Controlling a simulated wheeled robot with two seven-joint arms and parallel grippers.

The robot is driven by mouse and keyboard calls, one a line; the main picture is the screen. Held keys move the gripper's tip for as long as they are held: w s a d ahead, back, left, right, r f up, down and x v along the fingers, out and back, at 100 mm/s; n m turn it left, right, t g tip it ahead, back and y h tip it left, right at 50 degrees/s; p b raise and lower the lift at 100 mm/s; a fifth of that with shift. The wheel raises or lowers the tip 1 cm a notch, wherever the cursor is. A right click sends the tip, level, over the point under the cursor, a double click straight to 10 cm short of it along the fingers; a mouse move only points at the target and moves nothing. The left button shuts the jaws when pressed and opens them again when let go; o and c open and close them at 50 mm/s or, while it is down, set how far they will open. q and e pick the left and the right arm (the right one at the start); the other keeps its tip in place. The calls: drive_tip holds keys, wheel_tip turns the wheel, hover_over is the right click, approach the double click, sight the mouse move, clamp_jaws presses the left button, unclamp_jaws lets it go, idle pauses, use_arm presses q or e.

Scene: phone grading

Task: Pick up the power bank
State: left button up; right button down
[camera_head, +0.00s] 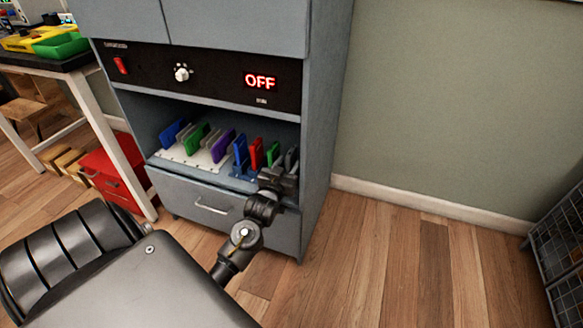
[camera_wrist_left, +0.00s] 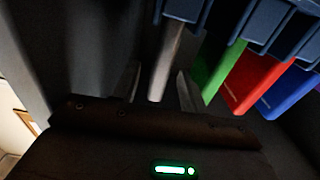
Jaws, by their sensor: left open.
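A grey slab (camera_wrist_left: 168,62), perhaps the power bank, stands in the dark blue slotted rack (camera_head: 243,172) inside the cabinet. In the left wrist view it lies between the two fingers of my left gripper (camera_wrist_left: 160,92), which are open around its end. A gap shows on its right side. In the head view my left gripper (camera_head: 287,165) is at the right end of the rack and partly hides the grey slab. Green (camera_wrist_left: 216,68), red (camera_wrist_left: 249,82) and blue (camera_wrist_left: 288,93) slabs stand beside it. My right gripper is not in view.
A white rack (camera_head: 190,158) with blue, green and purple slabs stands left of the blue rack. The cabinet's side wall (camera_head: 322,130) is close to my gripper. A panel above reads OFF (camera_head: 260,81). A drawer (camera_head: 215,205) is shut below.

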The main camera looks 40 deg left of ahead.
use_arm(q)
drive_tip(key=b+x, duration=0.1)
drive_tip(key=x, duration=0.2)
drive_tip(key=shift+w, duration=0.25)
clamp_jaws()
